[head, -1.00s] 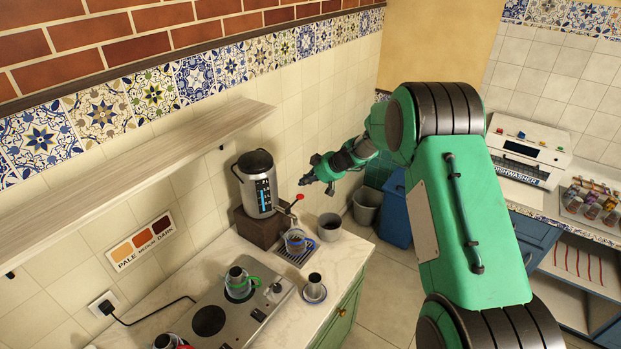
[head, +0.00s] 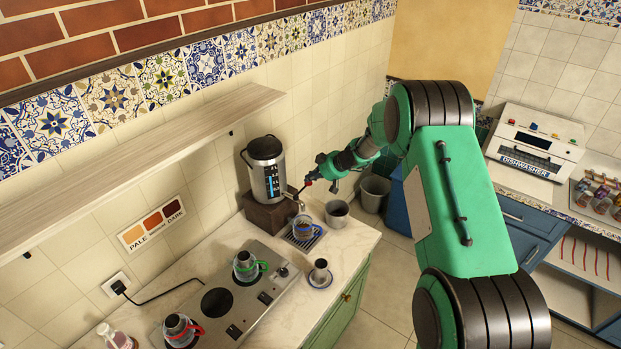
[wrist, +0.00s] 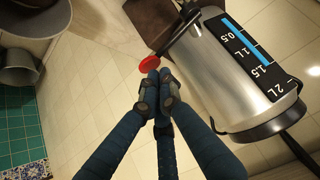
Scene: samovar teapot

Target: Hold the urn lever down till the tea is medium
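The silver urn (head: 268,178) stands on a dark brown block, with a level scale on its side. Its lever ends in a red knob (head: 307,182), also seen in the wrist view (wrist: 149,64). My gripper (head: 313,178) is at the knob. In the wrist view its fingers (wrist: 154,78) are together, with tips right at the knob and nothing visible between them; I cannot tell whether they press on it. A glass cup (head: 303,229) with a blue handle stands under the spout on the drip tray (head: 291,239). It looks brownish inside; the exact shade is unclear.
A wall chart (head: 152,225) shows pale, medium and dark swatches. A grey pot (head: 337,213) stands right of the cup. The hotplate (head: 260,295) holds pots. A shelf (head: 140,160) runs along the wall above the counter.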

